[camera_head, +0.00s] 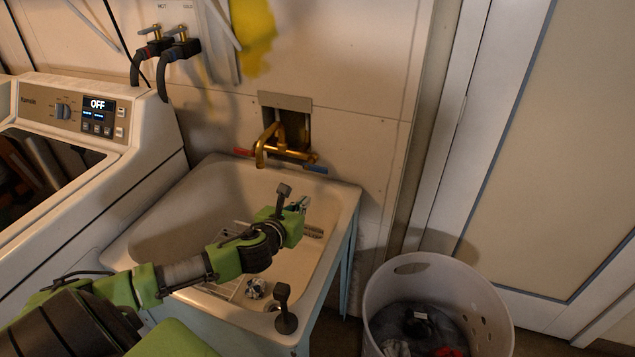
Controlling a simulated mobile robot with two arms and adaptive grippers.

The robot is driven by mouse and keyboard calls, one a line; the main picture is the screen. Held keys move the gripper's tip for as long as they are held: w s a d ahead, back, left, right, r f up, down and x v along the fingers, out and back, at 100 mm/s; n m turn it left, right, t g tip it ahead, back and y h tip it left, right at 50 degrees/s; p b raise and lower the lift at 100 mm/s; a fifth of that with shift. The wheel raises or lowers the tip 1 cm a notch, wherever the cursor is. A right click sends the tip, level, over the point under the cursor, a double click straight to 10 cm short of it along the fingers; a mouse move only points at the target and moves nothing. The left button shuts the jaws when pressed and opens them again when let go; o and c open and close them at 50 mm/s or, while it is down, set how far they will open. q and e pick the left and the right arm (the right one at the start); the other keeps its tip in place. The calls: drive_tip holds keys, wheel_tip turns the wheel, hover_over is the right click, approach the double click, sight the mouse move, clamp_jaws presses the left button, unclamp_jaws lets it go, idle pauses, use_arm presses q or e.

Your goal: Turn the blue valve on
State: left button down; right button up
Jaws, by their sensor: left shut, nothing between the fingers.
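The brass faucet (268,146) stands out from a recess in the wall behind the sink. Its blue valve handle (315,168) sticks out to the right. Its red handle (243,152) sticks out to the left. My left arm reaches in from the lower left over the sink. My left gripper (301,204) is shut and empty, below and a little left of the blue handle and apart from it in the picture. The wrist partly hides the fingers. My right gripper is not in view.
The utility sink (346,215) lies under the arm. A washing machine (150,135) is at left, with hot and cold wall taps (170,42) above. A white laundry basket (470,290) stands at lower right.

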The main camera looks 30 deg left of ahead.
sight(317, 166)
use_arm(q)
drive_tip(key=w+a+p, duration=0.2)
drive_tip(key=w, duration=0.7)
drive_tip(key=shift+r, duration=0.35)
drive_tip(key=shift+w+a, duration=0.1)
